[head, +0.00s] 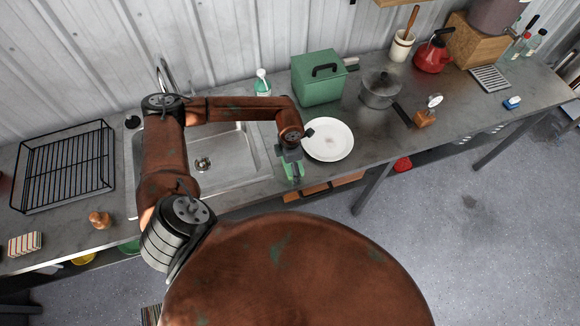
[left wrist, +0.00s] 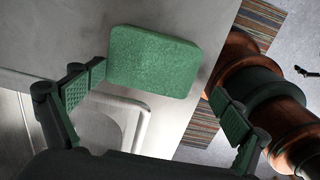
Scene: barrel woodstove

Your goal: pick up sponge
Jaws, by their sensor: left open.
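The sponge (left wrist: 152,62) is a green rounded block in the left wrist view. It lies on the grey counter near its front edge, beside the sink. My left gripper (head: 292,172) points down at the counter's front edge, right of the sink. In the left wrist view my left gripper (left wrist: 158,88) is open. Its green-padded fingers stand to either side of the sponge's near end, and nothing is gripped. In the head view the gripper mostly hides the sponge, and its green pads are hard to tell from it. My right gripper is not in view.
The sink (head: 232,150) is left of the gripper. A white plate (head: 328,140) sits close to its right. Behind are a green box (head: 318,78) and a soap bottle (head: 262,82). A grey pot (head: 380,90) stands farther right. A black dish rack (head: 65,165) is at left.

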